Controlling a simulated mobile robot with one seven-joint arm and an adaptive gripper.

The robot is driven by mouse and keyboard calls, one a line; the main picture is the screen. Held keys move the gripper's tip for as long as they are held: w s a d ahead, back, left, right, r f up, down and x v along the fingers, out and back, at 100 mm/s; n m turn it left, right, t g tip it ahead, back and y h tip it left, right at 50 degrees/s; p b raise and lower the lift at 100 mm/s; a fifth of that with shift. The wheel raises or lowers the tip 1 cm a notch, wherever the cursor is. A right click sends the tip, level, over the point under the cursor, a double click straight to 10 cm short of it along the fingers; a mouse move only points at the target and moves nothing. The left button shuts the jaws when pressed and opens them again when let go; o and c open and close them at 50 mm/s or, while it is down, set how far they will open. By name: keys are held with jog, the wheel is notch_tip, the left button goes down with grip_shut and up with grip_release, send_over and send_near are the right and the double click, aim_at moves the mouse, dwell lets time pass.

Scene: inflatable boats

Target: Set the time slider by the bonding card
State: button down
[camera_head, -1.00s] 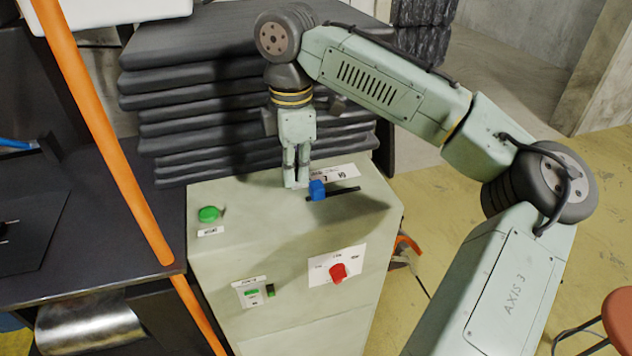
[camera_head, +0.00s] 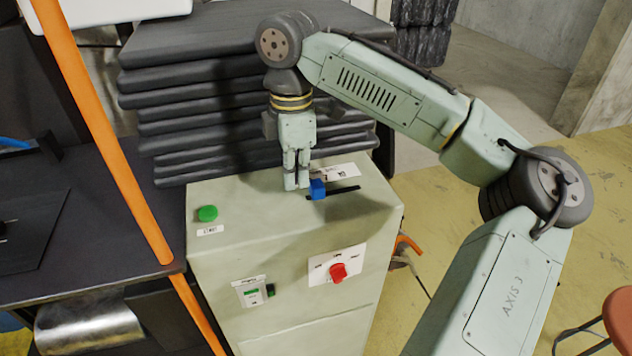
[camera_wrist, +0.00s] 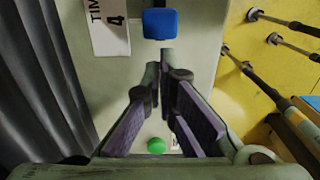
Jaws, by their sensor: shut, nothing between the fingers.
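A blue slider knob (camera_head: 317,189) sits near the left end of a dark slot (camera_head: 346,190) on top of the pale green cabinet (camera_head: 240,195). My gripper (camera_head: 296,187) points down just left of the knob, its fingers shut and empty. In the wrist view the knob (camera_wrist: 159,23) lies just beyond the fingertips (camera_wrist: 166,55); whether they touch it I cannot tell. A white time label (camera_head: 338,172) lies behind the slot; in the wrist view "TIM" and a 4 show on the label (camera_wrist: 108,25). I cannot make out the bonding card.
The cabinet also has a green button (camera_head: 207,213), a red rotary knob (camera_head: 338,272) and a small green switch (camera_head: 252,291). Folded dark sheets (camera_head: 225,95) are stacked close behind. An orange pole (camera_head: 105,140) stands left, by a dark table (camera_head: 90,240).

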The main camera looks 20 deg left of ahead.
aim_at(315, 184)
jog(key=shift+f+b, duration=0.65)
jog(key=shift+f, duration=1.15)
jog(key=shift+f, duration=0.15)
jog(key=shift+r+p, duration=0.2)
jog(key=shift+p, duration=0.35)
jog(key=shift+w+d+p, duration=0.25)
jog(key=shift+w+d, duration=0.25)
jog(key=shift+d, duration=0.25)
jog(key=shift+w+d+p, duration=0.25)
jog(key=shift+w+d, duration=0.25)
jog(key=shift+d, duration=0.25)
jog(key=shift+s+a+p, duration=0.35)
jog(key=shift+a+p, duration=0.1)
jog(key=shift+a, duration=0.1)
notch_tip(315, 184, up, 6)
jog(key=p, duration=0.5)
jog(key=shift+f, duration=0.25)
jog(key=shift+r+p, duration=0.55)
jog(key=shift+r, duration=0.7)
